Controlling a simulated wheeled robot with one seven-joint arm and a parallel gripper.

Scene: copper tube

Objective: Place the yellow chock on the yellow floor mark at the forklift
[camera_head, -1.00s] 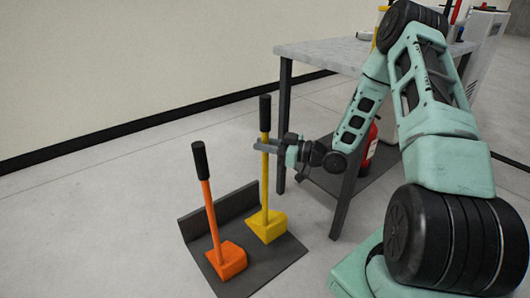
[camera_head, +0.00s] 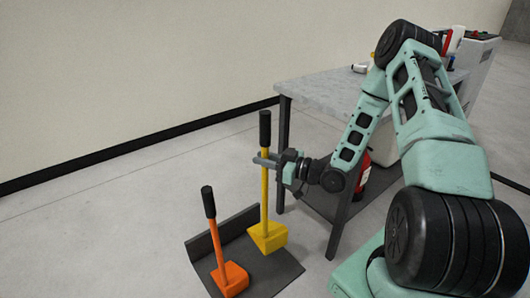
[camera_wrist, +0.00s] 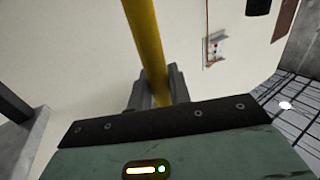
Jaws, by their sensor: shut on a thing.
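The yellow chock (camera_head: 268,237) has a wedge-shaped foot and a tall yellow handle with a black grip. My gripper (camera_head: 264,160) is shut on the upper part of that handle, below the black grip. The chock is upright and appears raised a little above the dark tray (camera_head: 272,272). In the wrist view the yellow handle (camera_wrist: 146,40) passes between the fingers (camera_wrist: 158,90). The yellow floor mark and the forklift are not in view.
An orange chock (camera_head: 231,277) with a black-gripped handle stands on the tray, left of the yellow one. A table (camera_head: 325,97) with dark legs stands close behind and right of my gripper. A red extinguisher (camera_head: 362,172) is under it. Open floor (camera_head: 110,225) lies to the left.

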